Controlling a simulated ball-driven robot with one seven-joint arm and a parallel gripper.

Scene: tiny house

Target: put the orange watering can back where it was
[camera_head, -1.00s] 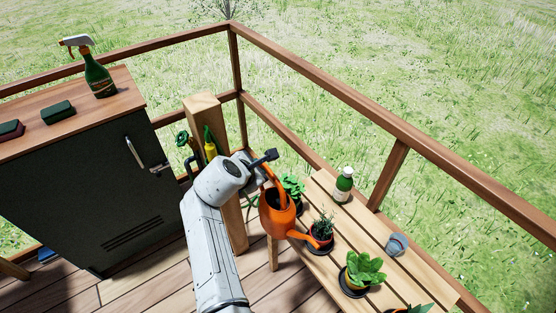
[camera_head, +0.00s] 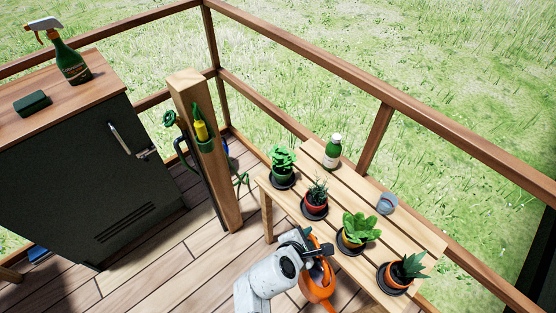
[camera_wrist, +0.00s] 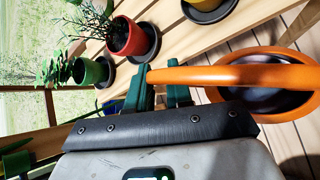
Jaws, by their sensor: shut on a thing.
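The orange watering can (camera_head: 316,284) is at the bottom of the head view, in front of the slatted bench's near edge and above the deck. My gripper (camera_head: 317,246) is shut on its handle. In the wrist view the orange handle (camera_wrist: 235,76) runs between the dark green fingertips (camera_wrist: 157,92), and the can's open top (camera_wrist: 268,92) shows at right.
A wooden post (camera_head: 220,185) with a hose and yellow-green sprayer stands left. A dark cabinet (camera_head: 75,170) bears a spray bottle (camera_head: 72,62). Deck between is clear.

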